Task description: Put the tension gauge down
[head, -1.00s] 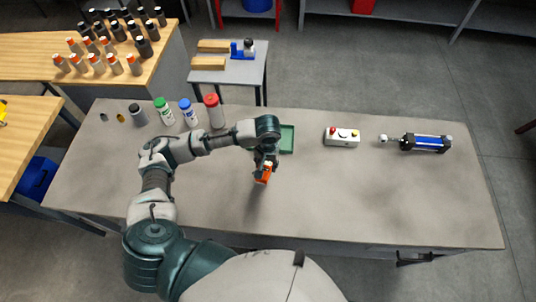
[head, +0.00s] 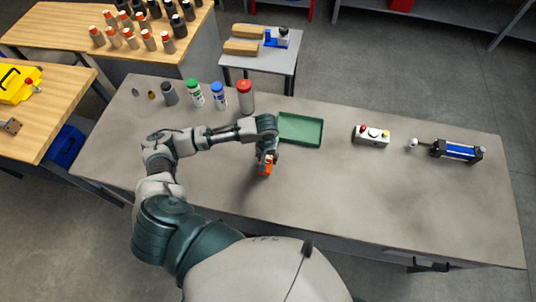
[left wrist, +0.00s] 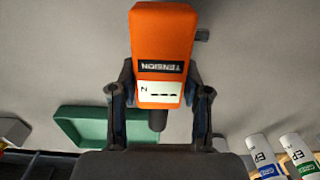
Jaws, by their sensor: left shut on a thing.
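The tension gauge (left wrist: 163,45) is an orange box with a black "TENSION" label and a white display, seen upside down in the left wrist view. My left gripper (left wrist: 160,100) is shut on it, with one finger on each side. In the head view the gauge (head: 265,169) shows as a small orange piece below my left gripper (head: 266,158), over the grey table (head: 330,190). Whether it touches the tabletop I cannot tell. My right gripper is not in view.
A green tray (head: 301,143) lies right of the gripper. Bottles with red (head: 245,97), blue (head: 217,97) and green (head: 194,93) caps stand behind it. A button box (head: 371,136) and a blue cylinder (head: 457,151) lie farther right. The table's front middle is clear.

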